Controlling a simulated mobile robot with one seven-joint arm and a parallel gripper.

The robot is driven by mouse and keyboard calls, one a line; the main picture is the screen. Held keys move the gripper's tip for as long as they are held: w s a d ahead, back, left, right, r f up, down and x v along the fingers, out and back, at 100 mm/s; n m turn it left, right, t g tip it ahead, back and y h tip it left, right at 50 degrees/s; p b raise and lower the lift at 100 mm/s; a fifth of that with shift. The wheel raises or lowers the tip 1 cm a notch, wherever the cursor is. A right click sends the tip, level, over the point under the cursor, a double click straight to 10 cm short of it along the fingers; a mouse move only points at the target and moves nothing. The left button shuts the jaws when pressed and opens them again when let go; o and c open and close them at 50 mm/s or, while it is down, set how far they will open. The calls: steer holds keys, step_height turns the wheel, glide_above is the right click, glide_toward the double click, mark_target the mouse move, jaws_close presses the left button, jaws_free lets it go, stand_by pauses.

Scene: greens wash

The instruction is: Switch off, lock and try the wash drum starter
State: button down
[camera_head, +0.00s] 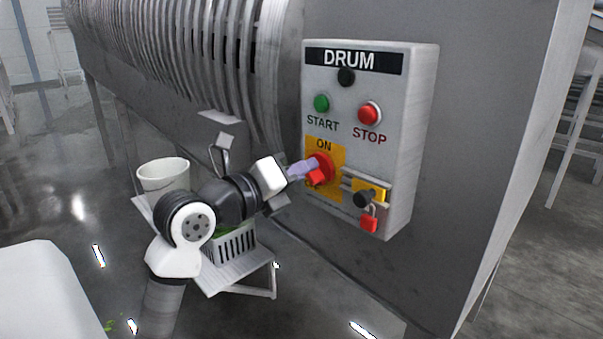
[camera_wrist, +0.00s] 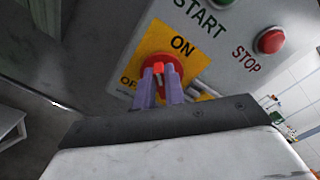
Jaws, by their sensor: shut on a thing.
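The grey DRUM starter box (camera_head: 425,130) is mounted on the side of the drum housing. It has a green START button (camera_head: 321,103), a red STOP button (camera_head: 369,112) and a dark round part (camera_head: 346,77) under the label. A red rotary switch (camera_head: 318,178) sits on a yellow plate (camera_head: 334,207) marked ON at the top. My gripper (camera_head: 303,169) is shut on the red switch handle (camera_wrist: 158,68), with its purple fingers on either side. In the wrist view the handle points roughly toward ON. A red padlock (camera_head: 369,222) hangs at the box's lower right, below a yellow piece (camera_head: 374,187).
A black knob-like part (camera_head: 364,199) juts out beside the yellow piece. A white bucket (camera_head: 163,176) and a slotted crate (camera_head: 233,245) stand on a low stand (camera_head: 240,277) left of the box, close behind my arm. Open floor lies at the right.

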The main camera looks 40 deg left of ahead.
steer(key=shift+a+f+n+p, duration=0.15)
steer(key=shift+n+p, duration=0.35)
steer(key=shift+n, duration=1.6)
steer(key=shift+f+n+p, duration=0.1)
steer(key=shift+n+p, duration=0.35)
steer(key=shift+n, duration=1.65)
steer(key=c, duration=1.5)
jaws_free()
steer(key=shift+w, duration=0.1)
steer(key=shift+f, duration=0.1)
steer(key=s+b, duration=0.1)
steer(key=s, duration=0.3)
steer(key=s+b, duration=0.1)
steer(key=s, duration=0.4)
steer(key=s+a+b, duration=0.1)
steer(key=s, duration=0.4)
steer(key=shift+b, duration=0.35)
